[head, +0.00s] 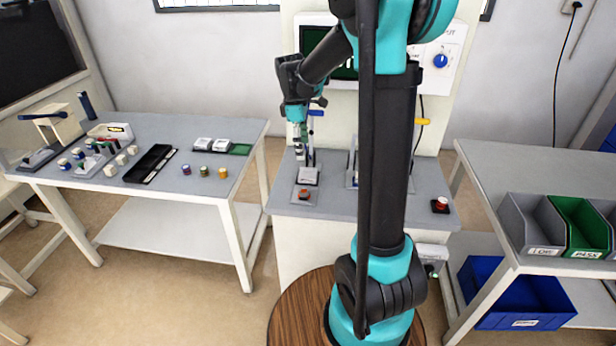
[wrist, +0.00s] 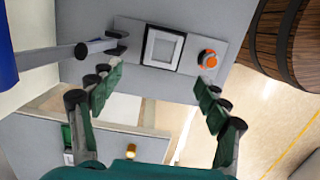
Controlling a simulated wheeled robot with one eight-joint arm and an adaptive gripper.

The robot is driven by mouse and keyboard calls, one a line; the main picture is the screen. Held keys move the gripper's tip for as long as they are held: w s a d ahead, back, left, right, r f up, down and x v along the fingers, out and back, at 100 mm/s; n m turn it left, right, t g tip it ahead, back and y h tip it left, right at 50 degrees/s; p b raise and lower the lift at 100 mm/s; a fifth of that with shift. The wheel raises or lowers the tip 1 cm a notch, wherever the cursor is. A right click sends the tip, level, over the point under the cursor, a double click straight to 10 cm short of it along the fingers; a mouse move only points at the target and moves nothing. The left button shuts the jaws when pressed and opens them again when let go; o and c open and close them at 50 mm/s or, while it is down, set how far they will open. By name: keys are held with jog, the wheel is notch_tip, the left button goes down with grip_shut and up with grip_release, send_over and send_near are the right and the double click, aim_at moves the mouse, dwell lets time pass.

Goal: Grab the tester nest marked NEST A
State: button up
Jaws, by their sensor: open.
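A tester nest (head: 308,174), a pale square block on a grey plate with a red button in front, sits on the left of the grey test bench. In the wrist view it is a square white-framed nest (wrist: 148,46) beside an orange-red button (wrist: 207,58). No NEST A lettering is readable. My gripper (head: 304,155) hangs over this nest, pointing down. In the wrist view my gripper (wrist: 158,95) is open and empty, its green-padded fingers apart, with the nest beyond them. A second nest plate (head: 351,178) is mostly hidden behind my arm.
A grey clamp-like part (wrist: 90,48) stands left of the nest. Another red button (head: 441,203) is at the bench's right. The left table (head: 120,190) carries blocks, a black tray (head: 150,164) and small cylinders. Grey and green bins (head: 578,225) stand on the right table.

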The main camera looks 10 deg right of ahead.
aim_at(308, 175)
jog(key=f, duration=0.4)
jog(key=shift+d, duration=0.25)
jog(key=shift+s+d+f, duration=0.15)
jog(key=shift+f, duration=0.75)
jog(key=shift+s+d+f, duration=0.15)
jog(key=shift+d+f, duration=0.05)
jog(key=shift+f, duration=0.75)
jog(key=shift+s+d+f, duration=0.15)
jog(key=shift+f, duration=0.75)
jog(key=c, duration=1.3)
jog(key=shift+c, duration=0.2)
jog(key=shift+r, duration=0.1)
